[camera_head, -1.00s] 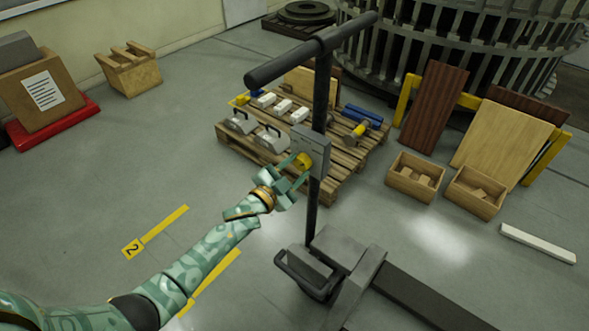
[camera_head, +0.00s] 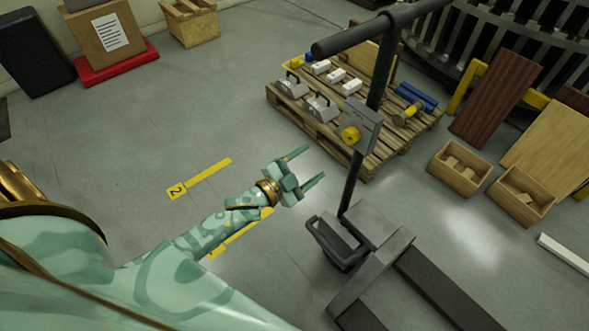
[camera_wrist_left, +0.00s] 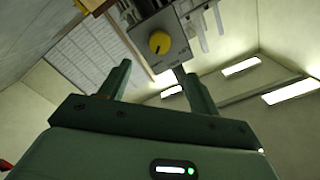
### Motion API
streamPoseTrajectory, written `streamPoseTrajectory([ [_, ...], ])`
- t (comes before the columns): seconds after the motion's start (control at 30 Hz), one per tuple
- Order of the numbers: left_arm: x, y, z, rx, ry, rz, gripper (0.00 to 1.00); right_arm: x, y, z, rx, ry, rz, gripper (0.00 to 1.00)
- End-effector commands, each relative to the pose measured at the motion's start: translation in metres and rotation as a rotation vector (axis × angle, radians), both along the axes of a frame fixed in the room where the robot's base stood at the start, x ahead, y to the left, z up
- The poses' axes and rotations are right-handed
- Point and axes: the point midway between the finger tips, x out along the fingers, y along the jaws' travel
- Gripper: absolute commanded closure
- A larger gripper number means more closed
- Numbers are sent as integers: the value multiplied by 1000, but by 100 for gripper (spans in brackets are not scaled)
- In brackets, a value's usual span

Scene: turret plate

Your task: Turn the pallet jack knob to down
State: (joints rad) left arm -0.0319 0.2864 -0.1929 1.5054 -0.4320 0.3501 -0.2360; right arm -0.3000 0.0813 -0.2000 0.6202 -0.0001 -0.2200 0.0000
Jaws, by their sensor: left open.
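The pallet jack's round yellow knob (camera_head: 350,134) sits on a grey box (camera_head: 366,125) on the dark upright post. My left gripper (camera_head: 313,164) is open and empty, lower left of the knob and apart from it. In the left wrist view the knob (camera_wrist_left: 159,42) shows face-on on its grey box, beyond and above the open fingers (camera_wrist_left: 157,74). A small dark mark shows on the knob's lower part. Small lettering lies around it on the box, too small to read surely. My right gripper is out of view.
The jack's T-handle (camera_head: 380,28) slants above the box. Its dark base (camera_head: 372,228) and forks stand below. Behind is a wooden pallet (camera_head: 328,128) with metal weights, white blocks and blue parts. Wooden bins (camera_head: 458,168) stand to the right.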

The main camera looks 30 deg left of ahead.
Motion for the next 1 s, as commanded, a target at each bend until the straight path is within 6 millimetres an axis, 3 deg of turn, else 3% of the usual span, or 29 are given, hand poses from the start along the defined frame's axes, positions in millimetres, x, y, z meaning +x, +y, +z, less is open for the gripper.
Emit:
streamPoseTrajectory([
  [0.1,-22,8,1,0,1,0,37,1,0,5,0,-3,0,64],
  [0.3,-39,14,0,-1,0,0,37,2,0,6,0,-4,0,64],
  [0.87,-41,15,-1,-4,2,1,37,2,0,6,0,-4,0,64],
  [0.93,-40,18,-8,-10,35,19,37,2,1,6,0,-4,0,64],
  [1.0,-43,28,-32,-14,115,56,37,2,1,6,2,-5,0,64],
])
